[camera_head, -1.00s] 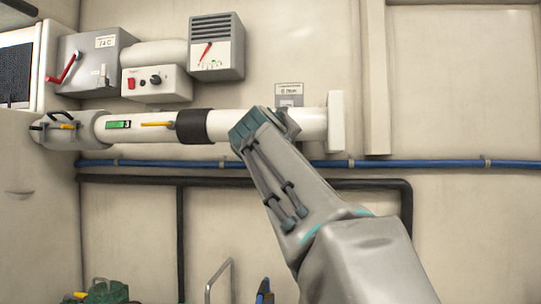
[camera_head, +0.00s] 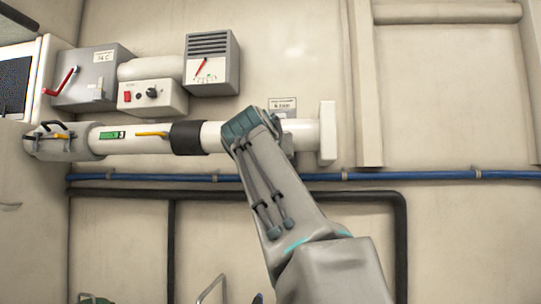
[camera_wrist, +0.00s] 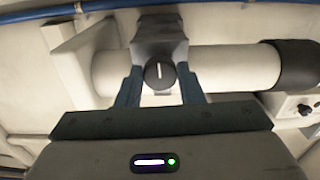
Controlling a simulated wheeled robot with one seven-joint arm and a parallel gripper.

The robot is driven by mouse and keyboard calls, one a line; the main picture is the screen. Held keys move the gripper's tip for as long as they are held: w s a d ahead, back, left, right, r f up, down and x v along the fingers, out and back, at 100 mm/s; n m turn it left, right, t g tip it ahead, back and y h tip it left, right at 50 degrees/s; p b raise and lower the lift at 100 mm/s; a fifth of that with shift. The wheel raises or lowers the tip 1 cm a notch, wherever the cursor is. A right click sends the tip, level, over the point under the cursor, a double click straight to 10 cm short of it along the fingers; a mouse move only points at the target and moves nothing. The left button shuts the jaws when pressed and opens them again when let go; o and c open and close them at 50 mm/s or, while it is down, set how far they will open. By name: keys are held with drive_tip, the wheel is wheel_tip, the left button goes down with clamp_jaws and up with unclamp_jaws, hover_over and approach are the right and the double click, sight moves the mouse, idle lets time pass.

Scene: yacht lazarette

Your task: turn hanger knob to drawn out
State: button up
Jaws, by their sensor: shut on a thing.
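The hanger knob (camera_wrist: 159,75) is a round black knob with a white pointer line, which stands upright in the wrist view. It sits on a grey block (camera_wrist: 158,30) at the white horizontal pipe. My gripper (camera_wrist: 161,88) has one finger on each side of the knob and is shut on it. In the head view my arm's end covers the knob in front of the pipe. A small label plate (camera_head: 283,104) shows above that spot; its writing is too small to read surely.
The white pipe (camera_head: 225,136) runs across the wall with a black band (camera_head: 188,138). A control box (camera_head: 152,97) and a meter box (camera_head: 212,65) are mounted above it. A blue hose (camera_head: 400,176) and a black pipe (camera_head: 405,230) run below.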

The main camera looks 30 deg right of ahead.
idle(0.3)
drive_tip(key=o, duration=1)
drive_tip(key=shift+c, duration=0.2)
drive_tip(key=b+v, duration=0.1)
drive_tip(key=v, duration=1.2)
drive_tip(key=shift+s+a, duration=0.25)
drive_tip(key=shift+s, duration=0.05)
